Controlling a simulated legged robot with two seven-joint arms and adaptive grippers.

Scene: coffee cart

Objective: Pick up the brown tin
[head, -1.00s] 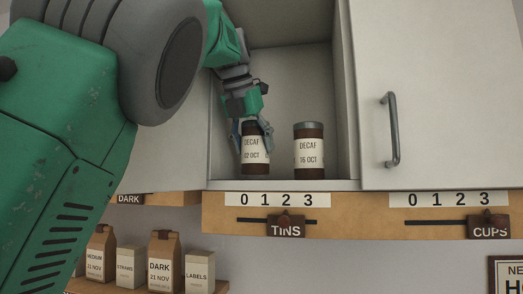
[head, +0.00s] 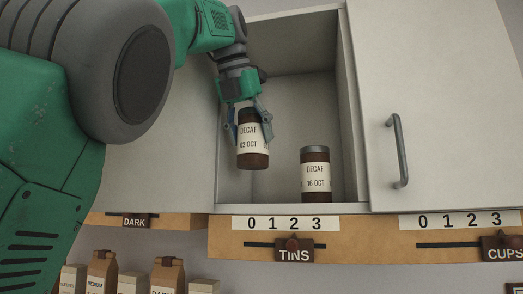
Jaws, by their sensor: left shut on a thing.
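A brown tin labelled "DECAF 02 OCT" (head: 251,150) is held by my left gripper (head: 249,117), whose fingers are shut around its upper part. The tin hangs slightly tilted, raised above the cupboard floor at the open front. A second brown tin labelled "DECAF 16 OCT" (head: 316,178), with a grey lid, stands upright on the cupboard floor to the right, apart from the held one. My right gripper is not in view.
The open cupboard (head: 292,95) has walls on both sides. A closed door with a handle (head: 398,150) is to its right. Below is a wooden rail with a "TINS" slider (head: 293,255). Several bags and boxes, including a brown bag (head: 102,272), stand lower left.

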